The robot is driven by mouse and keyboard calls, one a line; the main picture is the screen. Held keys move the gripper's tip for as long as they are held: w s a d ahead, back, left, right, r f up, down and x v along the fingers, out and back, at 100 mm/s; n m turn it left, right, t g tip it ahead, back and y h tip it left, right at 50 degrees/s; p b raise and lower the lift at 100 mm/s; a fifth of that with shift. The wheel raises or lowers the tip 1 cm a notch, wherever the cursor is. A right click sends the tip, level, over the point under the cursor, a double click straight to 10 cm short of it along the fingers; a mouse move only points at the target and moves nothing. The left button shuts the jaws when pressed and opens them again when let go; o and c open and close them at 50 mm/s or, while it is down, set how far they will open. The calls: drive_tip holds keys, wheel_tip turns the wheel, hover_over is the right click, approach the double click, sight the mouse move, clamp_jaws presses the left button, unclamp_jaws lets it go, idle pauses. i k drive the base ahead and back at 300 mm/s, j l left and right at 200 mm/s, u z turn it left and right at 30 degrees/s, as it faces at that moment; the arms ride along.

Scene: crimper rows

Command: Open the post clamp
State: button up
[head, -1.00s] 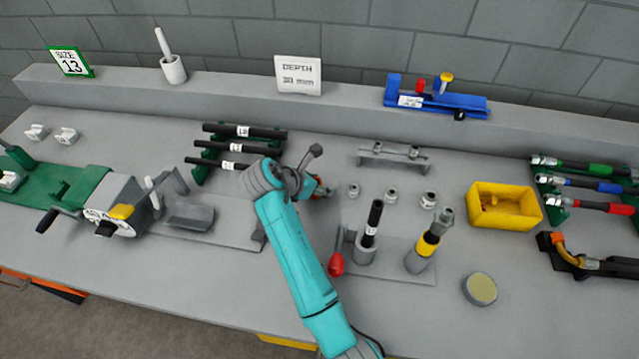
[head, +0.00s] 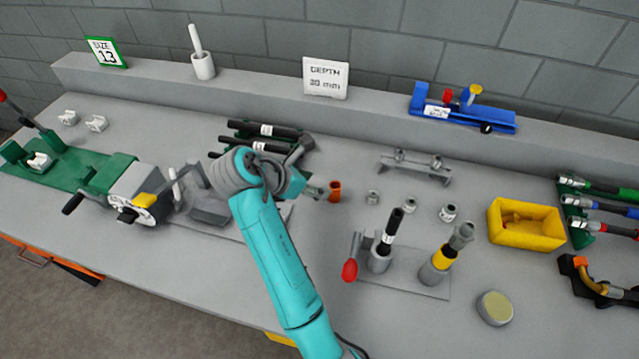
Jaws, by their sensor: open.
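The post clamp (head: 379,261) is a grey upright holder on a flat plate. A black hose piece (head: 391,228) with a white label stands in it. Its lever has a red knob (head: 349,271), which hangs low at the clamp's left side. Whether the jaw is tight around the hose cannot be told. My gripper (head: 316,192) is open, left of and behind the clamp, beside a small orange-brown sleeve (head: 335,191). It is apart from the red knob. My arm and wrist hide part of the gripper.
A grey post with a yellow band (head: 444,256) stands on the same plate, right of the clamp. Several small metal sleeves (head: 409,201) stand behind. A yellow bin (head: 496,235) and a round tin (head: 495,308) are to the right. A crimping machine (head: 134,190) is at left.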

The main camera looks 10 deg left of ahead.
sight(350, 269)
drive_tip(key=k+j, duration=1.15)
drive_tip(key=j, duration=0.25)
